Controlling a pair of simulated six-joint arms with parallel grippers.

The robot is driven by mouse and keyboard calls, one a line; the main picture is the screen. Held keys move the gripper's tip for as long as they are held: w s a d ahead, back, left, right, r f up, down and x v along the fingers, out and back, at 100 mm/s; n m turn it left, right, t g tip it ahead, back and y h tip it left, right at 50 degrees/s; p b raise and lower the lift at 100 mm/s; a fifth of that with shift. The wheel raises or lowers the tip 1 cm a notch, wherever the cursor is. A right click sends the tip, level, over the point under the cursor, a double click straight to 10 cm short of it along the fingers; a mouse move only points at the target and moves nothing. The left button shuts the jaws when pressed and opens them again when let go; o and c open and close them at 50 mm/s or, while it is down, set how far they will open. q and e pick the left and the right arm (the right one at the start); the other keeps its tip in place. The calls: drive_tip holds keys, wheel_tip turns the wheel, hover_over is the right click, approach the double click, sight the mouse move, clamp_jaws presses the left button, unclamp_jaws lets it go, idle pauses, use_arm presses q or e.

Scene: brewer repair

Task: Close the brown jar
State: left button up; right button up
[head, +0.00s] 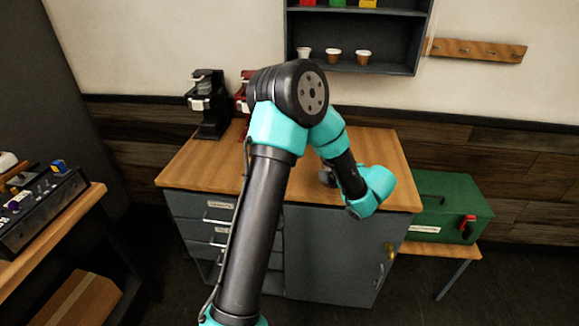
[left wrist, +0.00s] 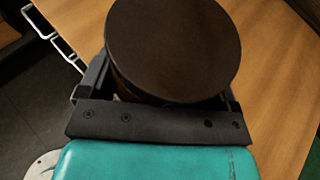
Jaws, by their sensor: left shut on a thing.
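A round, flat, dark brown lid-like disc (left wrist: 173,48) fills the top middle of the left wrist view. A strip of redder brown jar side (left wrist: 122,86) shows just under its rim. My left gripper (left wrist: 163,97) is shut on the brown jar, one dark finger on each side below the disc. The disc hides most of the fingers and of the jar, so I cannot tell how the disc sits on it. In the head view my arm hides the jar and gripper. My right gripper is in neither view.
The wooden cabinet top (head: 205,160) lies under my arm, with drawers (head: 210,225) in front. A black machine (head: 207,105) and a red machine (head: 241,92) stand at its back left. A green toolbox (head: 450,205) sits right. Small cups (head: 333,56) stand on the wall shelf.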

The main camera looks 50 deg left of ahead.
use_arm(q)
drive_tip(key=s+a+r+n+g, duration=0.1)
drive_tip(key=s+a+n+g, duration=0.4)
drive_tip(key=s, duration=0.5)
drive_tip(key=a+g, duration=0.1)
drive_tip(key=a, duration=0.1)
drive_tip(key=shift+s+a, duration=0.25)
drive_tip(key=shift+a, duration=0.15)
drive_tip(key=w+a, duration=0.3)
drive_tip(key=w+a+f, duration=0.1)
drive_tip(key=w+a, duration=0.2)
drive_tip(key=a, duration=0.1)
drive_tip(key=w+a, duration=0.4)
drive_tip(key=shift+a+f, duration=0.2)
drive_tip(key=shift+w+a, duration=0.15)
drive_tip(key=shift+a, duration=0.05)
drive_tip(key=shift+w+a+f, duration=0.15)
drive_tip(key=shift+f, duration=1.65)
drive_tip(key=shift+f, duration=0.1)
